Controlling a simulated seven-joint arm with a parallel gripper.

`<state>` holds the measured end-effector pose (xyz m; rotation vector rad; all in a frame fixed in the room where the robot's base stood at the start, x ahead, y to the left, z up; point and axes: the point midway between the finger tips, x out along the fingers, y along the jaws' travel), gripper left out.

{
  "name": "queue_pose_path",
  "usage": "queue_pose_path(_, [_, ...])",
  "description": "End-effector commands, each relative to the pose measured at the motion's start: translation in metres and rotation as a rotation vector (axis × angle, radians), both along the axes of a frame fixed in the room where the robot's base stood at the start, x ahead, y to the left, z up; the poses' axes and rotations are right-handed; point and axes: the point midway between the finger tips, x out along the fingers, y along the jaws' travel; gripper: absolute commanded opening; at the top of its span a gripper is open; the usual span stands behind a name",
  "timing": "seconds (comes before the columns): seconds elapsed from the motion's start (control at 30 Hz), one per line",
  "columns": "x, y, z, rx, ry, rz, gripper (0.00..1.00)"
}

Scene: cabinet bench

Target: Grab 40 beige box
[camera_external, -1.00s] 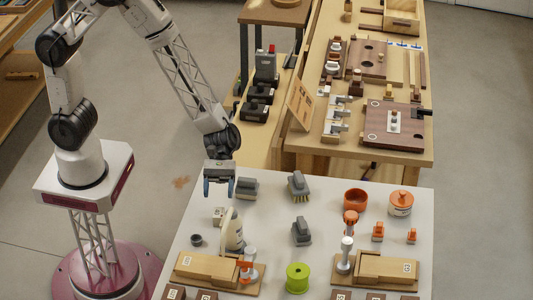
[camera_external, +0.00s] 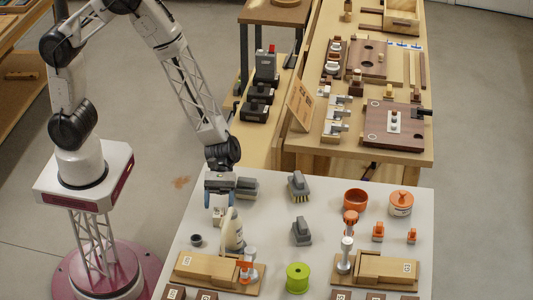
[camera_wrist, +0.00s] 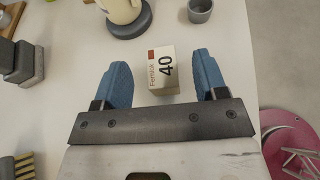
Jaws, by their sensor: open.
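The beige box (camera_wrist: 164,71) stands on the white table in the wrist view, with "40" printed on its pale face and a reddish-brown patch. In the external view the box (camera_external: 218,214) is small and partly hidden behind my gripper. My gripper (camera_wrist: 164,84) is open, with one blue finger on each side of the box and visible gaps to both. In the external view my gripper (camera_external: 220,204) hangs low over the left part of the table.
A cream bottle-like object on a dark base (camera_wrist: 128,22) stands close beyond the box. A small grey cup (camera_wrist: 200,10) is also near. Grey blocks (camera_external: 246,188) stand right of my gripper. A green spool (camera_external: 298,278) and wooden boxes (camera_external: 210,268) are nearer the front.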

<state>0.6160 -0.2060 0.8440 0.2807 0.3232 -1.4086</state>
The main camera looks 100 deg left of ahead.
Motion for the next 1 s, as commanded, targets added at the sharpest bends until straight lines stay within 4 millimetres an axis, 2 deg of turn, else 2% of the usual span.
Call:
queue_pose_path(0.17, [0.000,-0.001,-0.022,0.000,0.002,0.001,0.66])
queue_pose_path(0.3, [0.002,-0.017,-0.026,0.000,0.001,-0.002,0.66])
queue_pose_path(0.5, [0.004,-0.027,-0.031,-0.001,0.001,-0.001,0.66])
queue_pose_path(1.0, [0.004,-0.028,-0.031,0.000,0.001,0.000,0.66])
